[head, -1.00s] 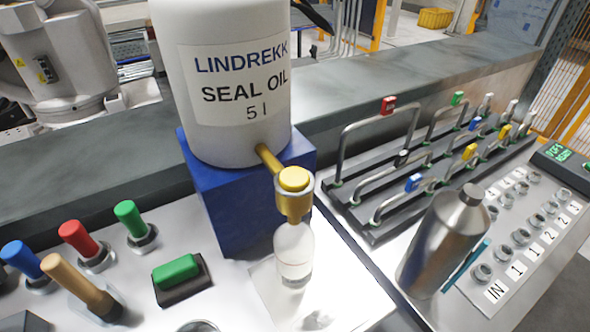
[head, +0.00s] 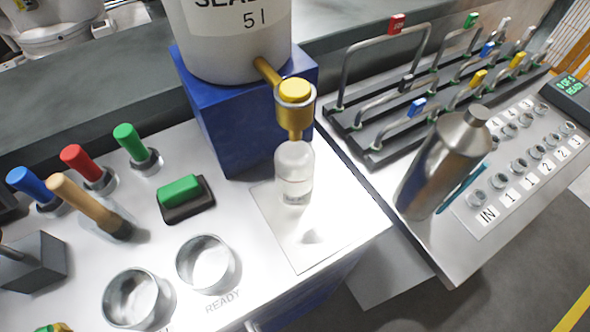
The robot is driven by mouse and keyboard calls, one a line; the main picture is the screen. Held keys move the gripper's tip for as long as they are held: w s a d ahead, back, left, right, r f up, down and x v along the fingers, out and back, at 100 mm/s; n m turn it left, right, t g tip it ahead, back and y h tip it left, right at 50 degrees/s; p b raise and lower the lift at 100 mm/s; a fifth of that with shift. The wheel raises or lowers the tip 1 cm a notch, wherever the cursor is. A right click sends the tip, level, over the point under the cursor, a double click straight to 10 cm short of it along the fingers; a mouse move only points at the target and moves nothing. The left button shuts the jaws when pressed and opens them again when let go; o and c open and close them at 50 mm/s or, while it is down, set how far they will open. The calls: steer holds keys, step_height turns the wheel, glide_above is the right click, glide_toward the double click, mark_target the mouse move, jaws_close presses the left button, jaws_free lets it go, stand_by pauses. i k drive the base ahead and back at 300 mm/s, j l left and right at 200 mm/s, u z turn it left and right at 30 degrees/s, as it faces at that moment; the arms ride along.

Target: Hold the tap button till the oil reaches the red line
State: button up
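The yellow tap button (head: 295,91) sits on top of the brass tap (head: 295,118), which comes off the white seal oil drum (head: 225,40). A clear bottle (head: 294,170) stands upright under the tap on a pale sheet. A faint line crosses its lower part; its colour and any oil level are too small to tell. Nothing touches the button. My gripper is not in view.
The drum stands on a blue block (head: 240,120). Coloured handles (head: 80,165), a green block (head: 180,191) and two metal cups (head: 206,262) are left of the bottle. A steel flask (head: 445,160) and rack of pipe loops (head: 400,100) stand on the right bench. A gap separates the benches.

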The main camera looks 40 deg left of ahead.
mark_target(294, 90)
steer(key=u, duration=2.2)
steer(key=k+l, duration=0.1)
steer(key=l, duration=0.2)
steer(key=k+l, duration=0.1)
steer(key=l, duration=0.25)
steer(key=k+l, duration=0.1)
steer(key=l, duration=0.2)
